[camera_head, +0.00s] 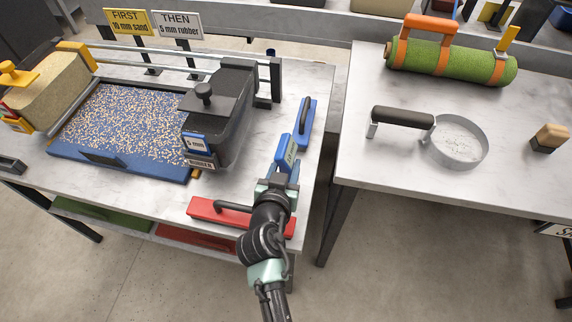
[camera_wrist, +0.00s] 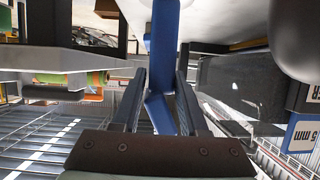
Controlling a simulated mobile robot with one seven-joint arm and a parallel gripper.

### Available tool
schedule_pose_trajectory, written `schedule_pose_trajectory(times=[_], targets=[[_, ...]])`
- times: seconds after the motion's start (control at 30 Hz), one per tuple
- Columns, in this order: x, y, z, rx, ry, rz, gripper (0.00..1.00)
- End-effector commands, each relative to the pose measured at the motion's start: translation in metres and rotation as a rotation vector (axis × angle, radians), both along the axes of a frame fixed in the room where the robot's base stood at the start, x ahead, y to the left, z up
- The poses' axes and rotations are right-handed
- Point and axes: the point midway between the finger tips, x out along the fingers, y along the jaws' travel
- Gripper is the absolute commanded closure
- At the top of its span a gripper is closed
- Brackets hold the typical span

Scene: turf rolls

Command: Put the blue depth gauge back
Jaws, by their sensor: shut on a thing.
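The blue depth gauge (camera_head: 288,150) is a flat blue piece with a pale label, near the right edge of the left workbench (camera_head: 240,180). My gripper (camera_head: 279,176) is shut on it at its near end. In the wrist view, the blue gauge (camera_wrist: 163,55) stands between the two dark fingers of my gripper (camera_wrist: 162,85). I cannot tell whether the gauge touches the bench. A blue tool with a dark handle (camera_head: 307,118) lies just behind and right of it. A red tool with a dark handle (camera_head: 210,208) lies at the bench's front edge, partly behind my arm.
A black hopper (camera_head: 232,90) labelled 5 mm stands left of the gauge, over a blue-edged tray (camera_head: 70,154) of speckled granules. A gap separates the benches. The right bench (camera_head: 390,165) holds a turf roll (camera_head: 455,66) and a round sieve (camera_head: 485,150).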

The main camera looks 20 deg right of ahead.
Motion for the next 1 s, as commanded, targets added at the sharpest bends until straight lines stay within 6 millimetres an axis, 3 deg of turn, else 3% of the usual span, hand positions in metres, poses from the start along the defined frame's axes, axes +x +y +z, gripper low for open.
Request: schedule_pose_trajectory(times=[0.23,0.27,0.43,0.83,1.0], targets=[[0.001,0.000,-0.002,-0.001,-0.003,0.001,1.00],[0.000,0.000,-0.003,0.000,0.000,0.000,0.55],[0.000,0.000,-0.002,0.000,0.000,-0.001,0.27],[-0.001,0.001,0.003,-0.001,0.000,0.000,0.27],[-0.020,0.013,0.010,-0.001,0.001,0.003,0.27]])
